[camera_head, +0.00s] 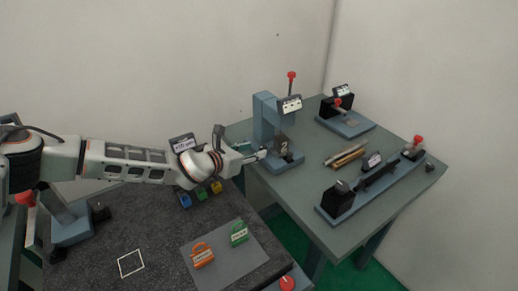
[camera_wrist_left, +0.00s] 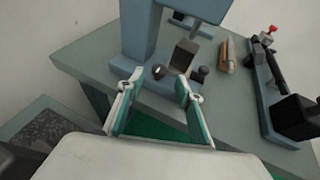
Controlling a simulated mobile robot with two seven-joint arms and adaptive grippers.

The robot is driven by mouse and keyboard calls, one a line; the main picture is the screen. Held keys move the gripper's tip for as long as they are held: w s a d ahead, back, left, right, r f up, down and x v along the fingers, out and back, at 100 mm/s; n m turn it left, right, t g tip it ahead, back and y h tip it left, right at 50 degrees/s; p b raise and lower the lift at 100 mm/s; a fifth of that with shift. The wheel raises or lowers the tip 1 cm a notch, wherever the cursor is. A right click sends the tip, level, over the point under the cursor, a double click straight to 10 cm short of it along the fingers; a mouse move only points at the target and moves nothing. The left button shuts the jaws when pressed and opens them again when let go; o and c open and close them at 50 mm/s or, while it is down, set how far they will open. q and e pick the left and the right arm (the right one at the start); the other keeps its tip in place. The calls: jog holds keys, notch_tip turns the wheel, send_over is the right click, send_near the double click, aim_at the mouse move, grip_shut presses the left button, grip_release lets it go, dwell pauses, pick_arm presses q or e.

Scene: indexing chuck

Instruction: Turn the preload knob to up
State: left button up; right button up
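The blue press-like stand (camera_head: 265,118) is on the grey-green table, with a red-topped lever and a small labelled plate. Its lower part also shows in the left wrist view (camera_wrist_left: 135,40). A small round dark knob (camera_wrist_left: 158,71) sits at its base, beside a grey block (camera_wrist_left: 184,56); another dark knob (camera_wrist_left: 200,74) is to the right. I cannot tell from any label which is the preload knob. My left gripper (camera_head: 260,155) is at the front of the stand. In the wrist view its fingers (camera_wrist_left: 158,88) are apart, with the first knob just beyond their tips. My right gripper is not in view.
A long blue rail fixture (camera_head: 375,188) and a smaller blue fixture (camera_head: 345,122) stand to the right. Brown rods (camera_head: 346,156) lie between. A dark bench (camera_head: 150,235) in front holds a grey plate with orange and green padlock-like pieces (camera_head: 203,255).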

aim_at(262, 148)
pick_arm(q)
jog(key=shift+x, duration=2)
jog(key=shift+a, duration=0.1)
grip_shut()
